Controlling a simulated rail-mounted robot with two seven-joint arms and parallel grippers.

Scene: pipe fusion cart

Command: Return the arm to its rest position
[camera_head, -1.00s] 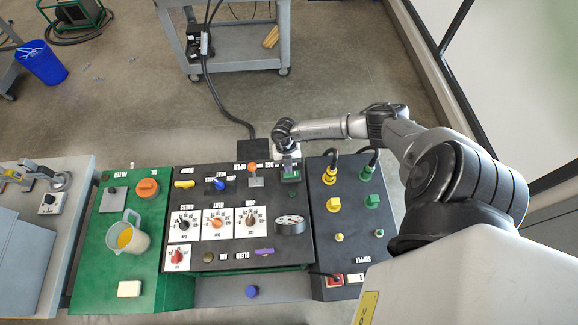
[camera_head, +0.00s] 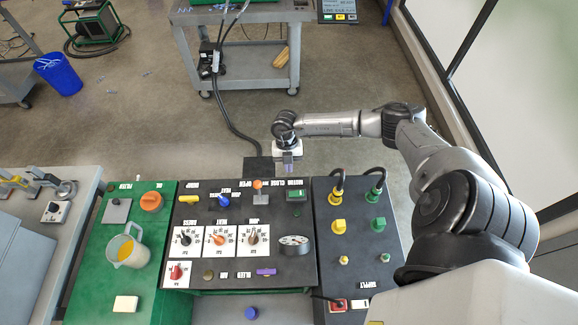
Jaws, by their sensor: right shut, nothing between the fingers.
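My right arm comes in from the right and reaches left across the back of the cart. My right gripper (camera_head: 289,168) points down over the back edge of the black control panel (camera_head: 215,272). It is shut and empty, and appears apart from the panel. A green switch (camera_head: 297,195) with a dark top sits just in front of it, and an orange-topped lever (camera_head: 258,186) stands to its left. My left arm and gripper are not in view.
A green panel with a measuring jug (camera_head: 128,251) is at left. A side panel with yellow and green connectors (camera_head: 338,226) is at right. A grey trolley (camera_head: 245,85) stands behind. A blue bin (camera_head: 58,73) is on the floor, with open floor between.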

